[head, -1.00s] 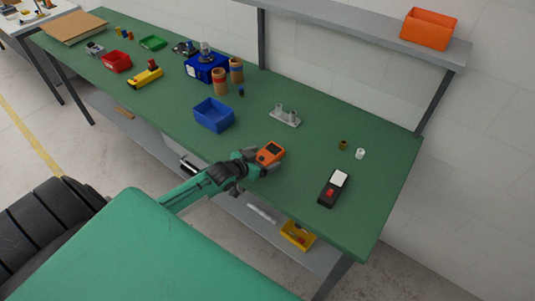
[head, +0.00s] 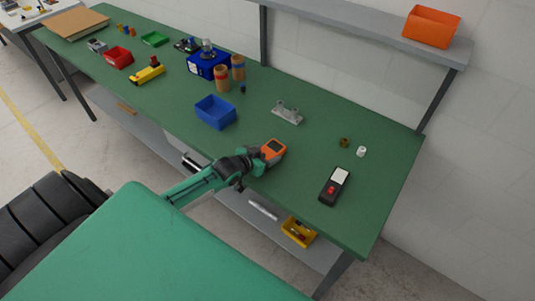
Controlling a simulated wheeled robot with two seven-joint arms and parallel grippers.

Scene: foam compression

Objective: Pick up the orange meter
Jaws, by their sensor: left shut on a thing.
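The orange meter (head: 273,150) has a small dark screen and is at the front edge of the green workbench (head: 300,195). My left gripper (head: 258,160) reaches in from the left and is shut on the orange meter at its near end. The fingers partly hide that end of the meter. I cannot tell whether the meter touches the bench or is just above it. My right gripper is not in view.
A blue bin (head: 215,112) stands left of the meter. A grey fixture (head: 287,112) is behind it. A black device with a red button (head: 334,186) lies to the right, near two small cylinders (head: 361,151). A shelf with an orange bin (head: 431,27) hangs above.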

